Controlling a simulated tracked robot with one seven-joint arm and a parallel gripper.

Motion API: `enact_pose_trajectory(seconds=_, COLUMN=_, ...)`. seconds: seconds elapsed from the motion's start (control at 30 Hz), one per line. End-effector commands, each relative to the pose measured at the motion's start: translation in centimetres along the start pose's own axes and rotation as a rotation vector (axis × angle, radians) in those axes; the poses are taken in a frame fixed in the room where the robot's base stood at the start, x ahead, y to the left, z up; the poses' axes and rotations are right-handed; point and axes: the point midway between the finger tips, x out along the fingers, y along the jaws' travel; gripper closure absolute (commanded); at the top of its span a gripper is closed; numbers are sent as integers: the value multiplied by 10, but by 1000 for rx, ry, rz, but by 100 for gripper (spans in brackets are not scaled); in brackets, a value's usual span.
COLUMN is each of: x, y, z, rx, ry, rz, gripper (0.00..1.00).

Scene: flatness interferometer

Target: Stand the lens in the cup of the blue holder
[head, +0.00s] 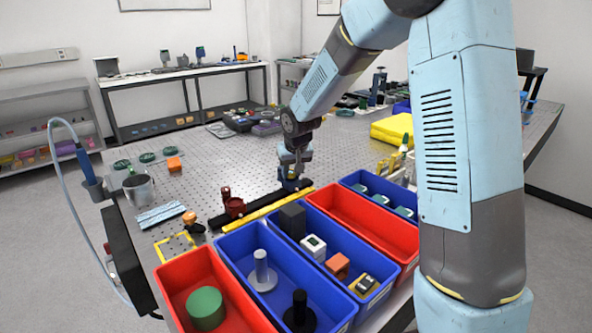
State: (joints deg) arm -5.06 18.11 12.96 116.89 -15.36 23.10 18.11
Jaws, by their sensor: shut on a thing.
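The blue holder (290,184) stands at the far right end of a black rail on the perforated table. Its cup is mostly hidden by my gripper. My gripper (294,172) points down right over the blue holder, with its fingers shut. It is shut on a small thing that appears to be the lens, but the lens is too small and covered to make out. I cannot tell whether it touches the cup. A dark red holder (232,205) stands on the same rail, to the left.
A yellow bar (262,211) lies along the rail. Red and blue bins line the near side; a red bin (372,232) looks empty. A metal cup (139,189) and an orange block (174,164) stand at the left. The table's middle (225,160) is clear.

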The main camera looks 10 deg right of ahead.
Motion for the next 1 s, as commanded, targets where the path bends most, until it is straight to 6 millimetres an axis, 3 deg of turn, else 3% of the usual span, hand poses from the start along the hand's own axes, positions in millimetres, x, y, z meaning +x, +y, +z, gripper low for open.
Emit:
enact_pose_trajectory(seconds=0.2, x=10, y=0, z=10, rx=0, ry=-23, rz=0, gripper=100)
enact_pose_trajectory(seconds=0.87, x=14, y=0, z=13, rx=0, ry=-25, rz=1, gripper=100)
enact_pose_trajectory(seconds=0.9, x=14, y=0, z=13, rx=0, ry=-25, rz=1, gripper=65)
enact_pose_trajectory(seconds=1.0, x=14, y=0, z=13, rx=0, ry=-25, rz=1, gripper=55)
